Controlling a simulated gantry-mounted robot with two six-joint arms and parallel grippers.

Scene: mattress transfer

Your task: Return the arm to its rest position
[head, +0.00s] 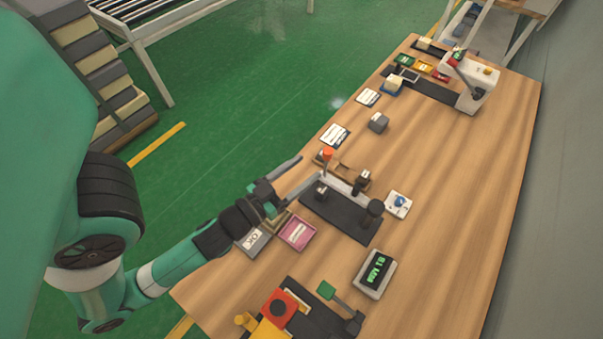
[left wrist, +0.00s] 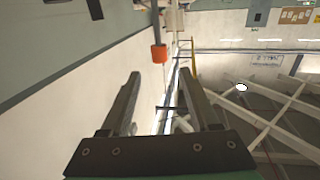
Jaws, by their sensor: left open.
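My left gripper (head: 307,168) reaches in from the left over the near-left edge of the wooden table (head: 450,180). Its two fingers are spread apart, with nothing seen between them. In the left wrist view the open fingers (left wrist: 160,76) point toward a wall and roof beams, with empty space between them. In the head view the gripper appears close to a fixture with an orange knob (head: 327,154) on a black base; whether they touch I cannot tell. My right gripper is not in view.
A pink tray (head: 297,232) and a grey box marked OK (head: 253,240) lie beside the left wrist. The table's right side is clear.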

